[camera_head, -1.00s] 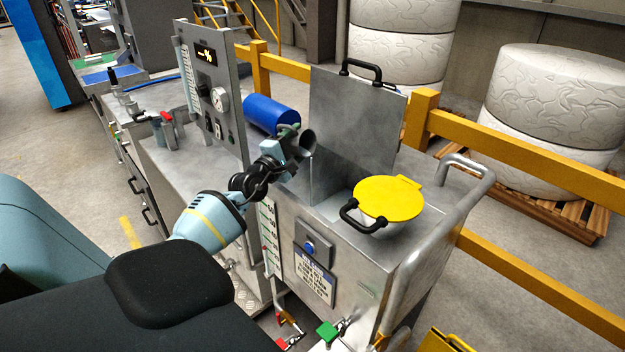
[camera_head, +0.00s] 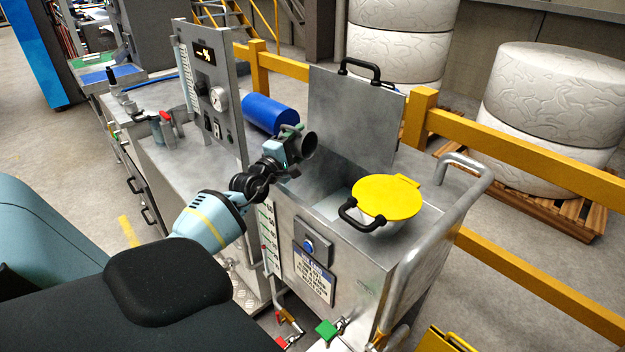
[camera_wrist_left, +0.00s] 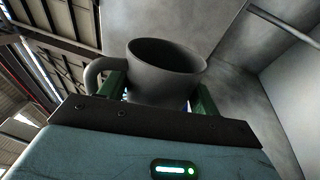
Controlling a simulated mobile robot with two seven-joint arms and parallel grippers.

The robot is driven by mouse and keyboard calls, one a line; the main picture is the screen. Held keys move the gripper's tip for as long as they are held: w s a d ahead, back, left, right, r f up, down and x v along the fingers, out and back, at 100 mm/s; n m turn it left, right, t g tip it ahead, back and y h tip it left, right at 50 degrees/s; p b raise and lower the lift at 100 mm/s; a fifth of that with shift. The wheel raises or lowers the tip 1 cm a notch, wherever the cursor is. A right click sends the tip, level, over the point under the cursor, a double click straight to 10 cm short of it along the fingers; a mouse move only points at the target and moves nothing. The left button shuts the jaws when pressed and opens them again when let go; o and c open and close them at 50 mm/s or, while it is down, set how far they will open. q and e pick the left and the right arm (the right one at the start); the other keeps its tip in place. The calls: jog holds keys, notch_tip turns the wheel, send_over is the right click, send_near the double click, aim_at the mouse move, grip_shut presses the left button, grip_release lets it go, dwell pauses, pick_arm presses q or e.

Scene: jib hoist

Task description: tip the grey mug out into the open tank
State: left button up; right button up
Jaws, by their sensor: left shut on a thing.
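The grey mug (camera_head: 310,145) is held tilted on its side above the back left of the open tank (camera_head: 370,275). Its dark mouth faces right in the head view. My left gripper (camera_head: 291,148) is shut on the mug. In the left wrist view the mug (camera_wrist_left: 165,75) stands between the green fingers (camera_wrist_left: 160,97), with its handle to the left and its rim clear. The contents of the mug cannot be seen. The tank's grey lid (camera_head: 355,118) stands raised behind the opening. My right gripper is not in view.
A yellow round cover (camera_head: 388,198) with a black handle sits over the right part of the tank top. A metal rail (camera_head: 455,215) runs along the right side. A gauge panel (camera_head: 212,90) and a blue cylinder (camera_head: 270,115) stand to the left of the lid.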

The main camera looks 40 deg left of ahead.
pick_arm(q)
jog(key=shift+d+f+m, duration=0.15)
jog(key=shift+f+m, duration=0.1)
jog(key=shift+m, duration=0.25)
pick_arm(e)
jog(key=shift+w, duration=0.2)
pick_arm(q)
jog(key=shift+r+m, duration=0.1)
jog(key=shift+m, duration=0.3)
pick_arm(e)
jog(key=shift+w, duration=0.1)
pick_arm(q)
jog(key=shift+d, duration=0.1)
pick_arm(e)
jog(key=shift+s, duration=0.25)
pick_arm(q)
jog(key=shift+r+m, duration=0.1)
jog(key=shift+m, duration=0.2)
jog(key=shift+d, duration=0.1)
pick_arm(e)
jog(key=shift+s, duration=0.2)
pick_arm(q)
jog(key=shift+d+r+m+h, duration=0.15)
jog(key=shift+m+h, duration=0.25)
jog(key=shift+m, duration=0.3)
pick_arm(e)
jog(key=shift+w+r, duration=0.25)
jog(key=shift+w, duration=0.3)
